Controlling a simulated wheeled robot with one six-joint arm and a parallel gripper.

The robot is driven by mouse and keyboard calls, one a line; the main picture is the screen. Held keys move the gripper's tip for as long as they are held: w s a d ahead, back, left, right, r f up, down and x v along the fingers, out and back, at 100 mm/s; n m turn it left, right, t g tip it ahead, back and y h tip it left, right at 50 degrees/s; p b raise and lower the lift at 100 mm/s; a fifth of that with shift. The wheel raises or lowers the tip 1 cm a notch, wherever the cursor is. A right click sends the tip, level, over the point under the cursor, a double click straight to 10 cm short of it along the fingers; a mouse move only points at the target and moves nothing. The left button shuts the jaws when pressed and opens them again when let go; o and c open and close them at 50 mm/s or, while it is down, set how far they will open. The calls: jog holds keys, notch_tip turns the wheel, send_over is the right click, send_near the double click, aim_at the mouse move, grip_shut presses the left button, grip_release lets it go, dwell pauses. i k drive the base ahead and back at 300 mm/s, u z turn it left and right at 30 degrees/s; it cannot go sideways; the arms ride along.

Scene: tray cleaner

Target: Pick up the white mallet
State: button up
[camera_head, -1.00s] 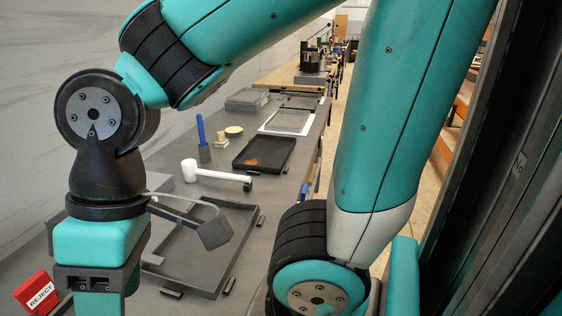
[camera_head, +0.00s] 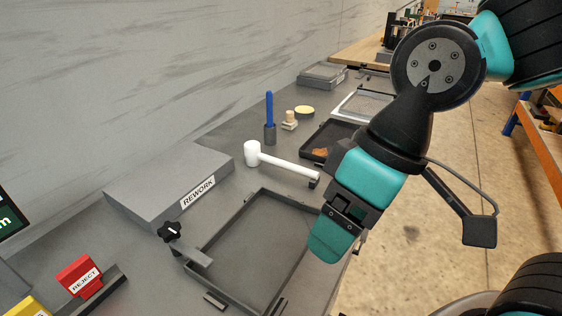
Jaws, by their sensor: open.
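The white mallet (camera_head: 285,163) lies on the grey bench in the head view. Its white head (camera_head: 252,153) is at the left, and its handle runs right to a dark end near the black tray. My gripper (camera_head: 325,248) points down over the right side of the grey frame tray, nearer to me than the mallet's handle end and to its right. It is open, and nothing shows between its fingers. It is apart from the mallet.
A REWORK block (camera_head: 150,190) stands left. A blue-handled tool (camera_head: 269,108) in a holder and a black tray (camera_head: 312,141) are behind. A red REJECT block (camera_head: 78,275) is front left.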

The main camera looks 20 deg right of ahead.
aim_at(254, 157)
jog(key=z, duration=1.65)
jog(key=i, duration=2)
jog(key=u, duration=3.95)
